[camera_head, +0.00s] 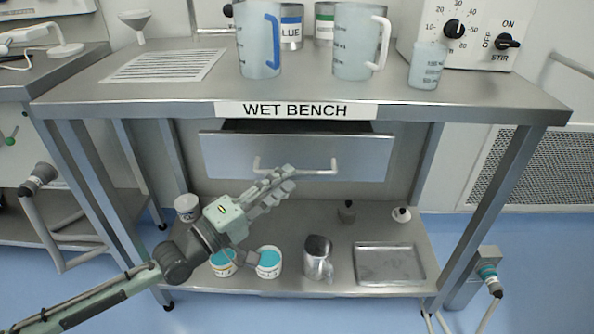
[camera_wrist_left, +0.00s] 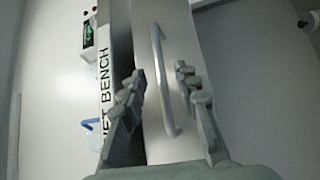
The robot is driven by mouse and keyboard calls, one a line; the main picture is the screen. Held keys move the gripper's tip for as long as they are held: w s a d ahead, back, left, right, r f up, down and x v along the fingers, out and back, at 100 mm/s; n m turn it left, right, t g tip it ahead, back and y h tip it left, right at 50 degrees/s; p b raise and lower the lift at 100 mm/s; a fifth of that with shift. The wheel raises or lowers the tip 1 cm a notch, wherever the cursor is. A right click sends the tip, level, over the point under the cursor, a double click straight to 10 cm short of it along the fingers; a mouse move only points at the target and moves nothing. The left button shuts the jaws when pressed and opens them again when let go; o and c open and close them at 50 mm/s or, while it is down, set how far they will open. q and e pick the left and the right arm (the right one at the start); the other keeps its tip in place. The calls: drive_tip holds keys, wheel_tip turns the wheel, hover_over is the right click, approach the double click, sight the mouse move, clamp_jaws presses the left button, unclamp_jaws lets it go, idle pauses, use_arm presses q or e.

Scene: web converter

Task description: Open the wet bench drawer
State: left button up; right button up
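The wet bench drawer (camera_head: 345,150) is a grey metal front under the bench top, with a pale bar handle (camera_head: 320,172) across it. A dark gap shows above its top edge, so it seems to stand slightly out. My left gripper (camera_head: 283,180) is in front of the drawer, near the left part of the handle. In the left wrist view the gripper (camera_wrist_left: 160,78) is open, with its fingers apart and the handle (camera_wrist_left: 160,75) showing between them. I cannot see contact with the handle. My right gripper is not in view.
The bench top (camera_head: 210,95) holds a blue-handled jug (camera_head: 257,45), a white-handled jug (camera_head: 352,45), a small beaker (camera_head: 427,68) and a stirrer (camera_head: 470,30). The lower shelf (camera_head: 335,220) holds tubs, a metal jug (camera_head: 317,258) and a tray (camera_head: 390,262). Bench legs stand at both sides.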

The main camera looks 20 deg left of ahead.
sight(298, 172)
use_arm(q)
drive_tip(key=shift+x, duration=2.2)
drive_tip(key=shift+c, duration=0.5)
clamp_jaws()
